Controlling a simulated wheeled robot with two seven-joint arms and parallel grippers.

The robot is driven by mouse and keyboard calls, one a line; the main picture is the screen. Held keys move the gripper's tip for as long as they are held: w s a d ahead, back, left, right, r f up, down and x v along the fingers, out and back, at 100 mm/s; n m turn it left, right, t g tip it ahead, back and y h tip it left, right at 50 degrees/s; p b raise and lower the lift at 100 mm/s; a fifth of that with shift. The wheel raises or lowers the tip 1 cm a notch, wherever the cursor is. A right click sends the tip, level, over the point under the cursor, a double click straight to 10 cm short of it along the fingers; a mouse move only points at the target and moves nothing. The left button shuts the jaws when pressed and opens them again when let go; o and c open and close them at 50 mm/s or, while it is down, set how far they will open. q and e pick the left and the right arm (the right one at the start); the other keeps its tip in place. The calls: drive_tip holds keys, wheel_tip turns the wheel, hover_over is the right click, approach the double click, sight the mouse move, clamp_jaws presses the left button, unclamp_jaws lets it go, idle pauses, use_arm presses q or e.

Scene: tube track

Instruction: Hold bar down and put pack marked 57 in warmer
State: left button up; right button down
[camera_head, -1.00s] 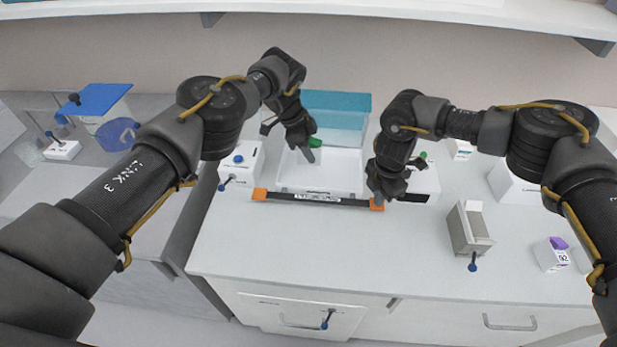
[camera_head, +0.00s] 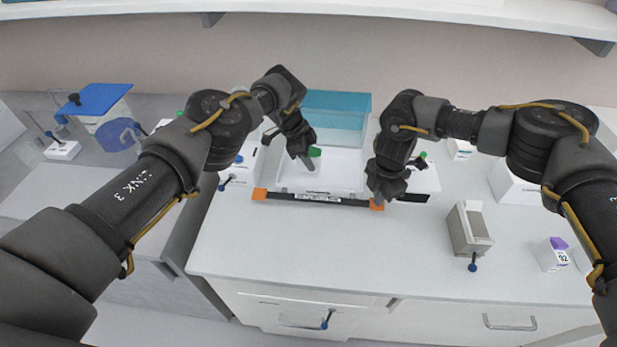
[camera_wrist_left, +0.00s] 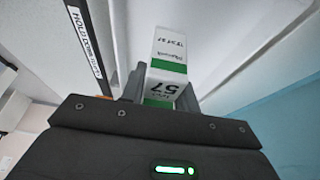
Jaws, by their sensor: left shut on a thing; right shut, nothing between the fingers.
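My left gripper (camera_head: 306,163) is shut on the pack marked 57 (camera_wrist_left: 168,50), a white box with a green band. In the head view the pack's green part (camera_head: 315,152) shows beside the fingers, over the white open warmer (camera_head: 348,184) with its raised teal lid (camera_head: 336,108). The black bar (camera_head: 320,199) with orange ends runs along the warmer's front edge. Its label, "HOLD DOWN", shows in the left wrist view (camera_wrist_left: 84,42). My right gripper (camera_head: 377,196) is shut and empty, its tip at the bar's right orange end; exact contact is hard to tell.
A grey bin-like box (camera_head: 468,232) and a white pack marked 92 with a purple top (camera_head: 551,254) stand to the right. A white box with a blue knob (camera_head: 240,167) stands left of the warmer. The front counter (camera_head: 320,250) is clear.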

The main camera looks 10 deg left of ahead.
use_arm(q)
drive_tip(key=shift+f, duration=1.3)
drive_tip(key=shift+f, duration=0.4)
drive_tip(key=o, duration=1.1)
